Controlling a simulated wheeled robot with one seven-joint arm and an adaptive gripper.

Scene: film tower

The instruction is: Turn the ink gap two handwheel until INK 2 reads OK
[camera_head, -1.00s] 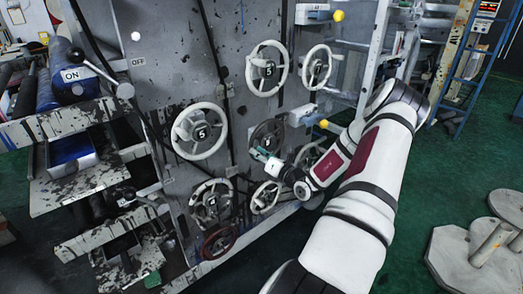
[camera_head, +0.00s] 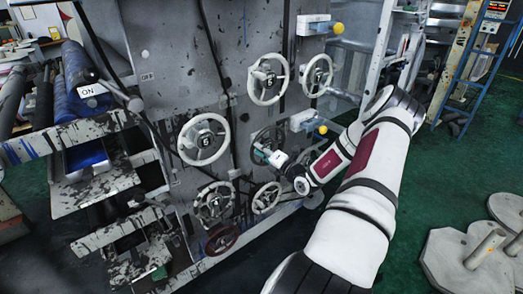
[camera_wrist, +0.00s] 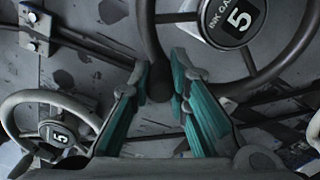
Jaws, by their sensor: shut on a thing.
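A dark handwheel (camera_head: 266,136) with a round hub sits on the grey machine panel, partly hidden by my gripper. My gripper (camera_head: 264,153) is at the lower part of this wheel. In the wrist view its teal fingers (camera_wrist: 164,72) are shut on the wheel's dark rim or knob, one on each side.
White handwheels surround it: upper (camera_head: 268,79), left (camera_head: 203,140), lower left (camera_head: 213,204), below (camera_head: 266,198) and upper right (camera_head: 317,75). A dark red wheel (camera_head: 222,240) sits low. Yellow-knobbed levers (camera_head: 337,28) jut out. Green floor (camera_head: 440,170) is open at right.

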